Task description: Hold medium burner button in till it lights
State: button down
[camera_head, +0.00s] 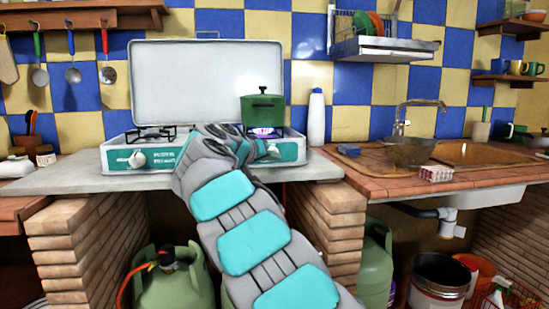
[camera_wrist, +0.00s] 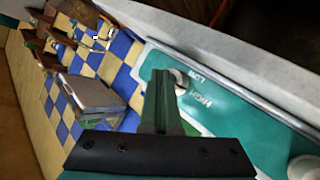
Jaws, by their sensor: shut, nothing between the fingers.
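The white stove (camera_head: 115,161) has a green front panel with white knobs. The left knob (camera_head: 137,160) is plain in the head view. In the wrist view my gripper (camera_wrist: 161,76) is shut and empty, its fingertips beside and partly over a pale knob (camera_wrist: 181,79) marked LOW and HIGH. I cannot tell whether they press it. Another white knob (camera_wrist: 303,167) shows at the lower right. A purple-blue flame (camera_head: 265,132) burns under the green pot (camera_head: 262,109) on the right burner. My arm hides part of the panel in the head view.
The stove's raised lid (camera_head: 205,82) stands behind the burners. A white bottle (camera_head: 316,117) is right of the stove. A bowl (camera_head: 410,150) and faucet (camera_head: 399,122) are farther right. Gas cylinders (camera_head: 172,280) stand below the counter.

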jog(key=shift+s+d+b, duration=0.2)
jog(key=shift+s+b, duration=0.55)
jog(key=shift+s, duration=0.05)
jog(key=shift+s, duration=0.1)
jog(key=shift+s+d+b, duration=0.25)
jog(key=shift+s+b, duration=0.35)
jog(key=shift+s, duration=0.15)
jog(key=shift+s+d+b, duration=0.2)
jog(key=shift+s+b, duration=0.4)
jog(key=shift+s, duration=0.2)
jog(key=shift+s+d+b, duration=0.25)
jog(key=shift+s+b, duration=0.35)
jog(key=shift+s, duration=0.15)
